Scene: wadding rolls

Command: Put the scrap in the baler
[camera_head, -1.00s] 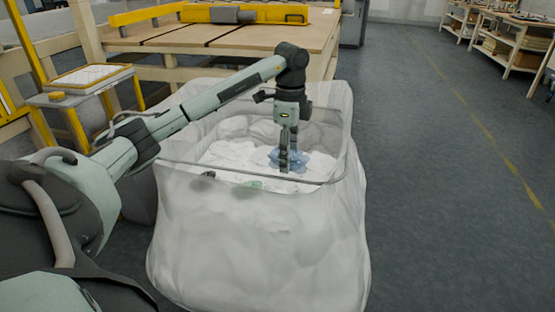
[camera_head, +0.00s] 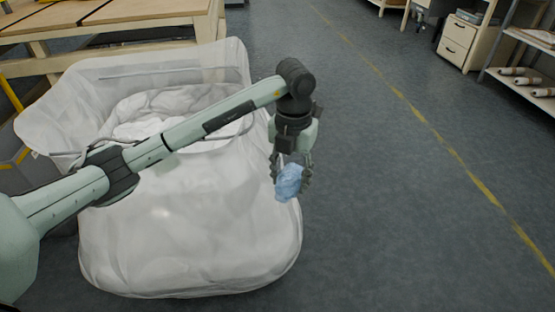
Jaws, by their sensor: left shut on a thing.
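My left gripper (camera_head: 290,172) is shut on a crumpled light-blue piece of scrap (camera_head: 289,183). It holds the scrap in the air by the right side of a large translucent bag-lined bin (camera_head: 190,230). White wadding (camera_head: 165,105) lies inside the bin, partly hidden behind my left arm. No baler can be made out in this view. My right gripper is not in view.
A wooden work table (camera_head: 120,14) stands behind the bin at upper left. A drawer cabinet (camera_head: 458,40) and a shelf with several rolls (camera_head: 525,80) stand at upper right. The grey floor (camera_head: 400,210) with a yellow line is clear on the right.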

